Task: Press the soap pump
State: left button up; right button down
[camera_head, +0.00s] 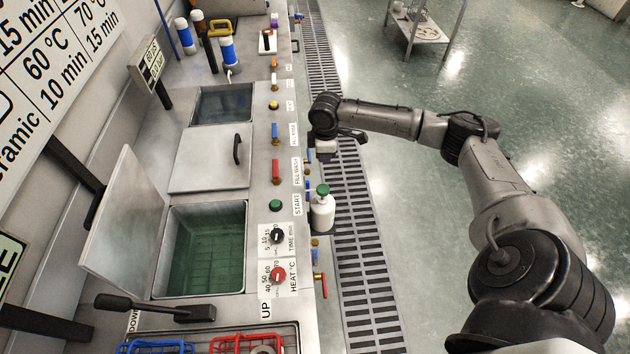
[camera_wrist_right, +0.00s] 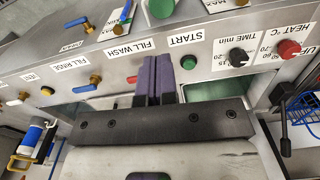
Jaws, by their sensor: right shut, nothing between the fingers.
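The soap pump (camera_head: 322,212) is a white bottle with a green top, standing upright at the bench's front edge beside the START label. In the right wrist view its round green top (camera_wrist_right: 160,8) shows at the upper edge, beyond my fingertips; the rest is mostly cut off. My right gripper (camera_head: 323,154) is farther along the bench edge than the bottle, apart from it. In the wrist view its dark purple fingers (camera_wrist_right: 154,68) are together with nothing between them. My left gripper is not in view.
The steel bench has an open green-bottomed tank (camera_head: 213,250), a closed lid (camera_head: 212,160) and a row of valves and knobs. A green START button (camera_head: 275,205) is near the bottle. A floor grating (camera_head: 360,240) runs alongside; the floor at right is mostly clear.

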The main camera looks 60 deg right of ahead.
jog(key=shift+s+a+f+n, duration=0.1)
jog(key=shift+a+n, duration=0.05)
jog(key=shift+n, duration=0.25)
jog(key=b, duration=0.2)
send_near(323, 188)
notch_tip(323, 188, down, 7)
jog(key=shift+f, duration=0.25)
dwell(0.6)
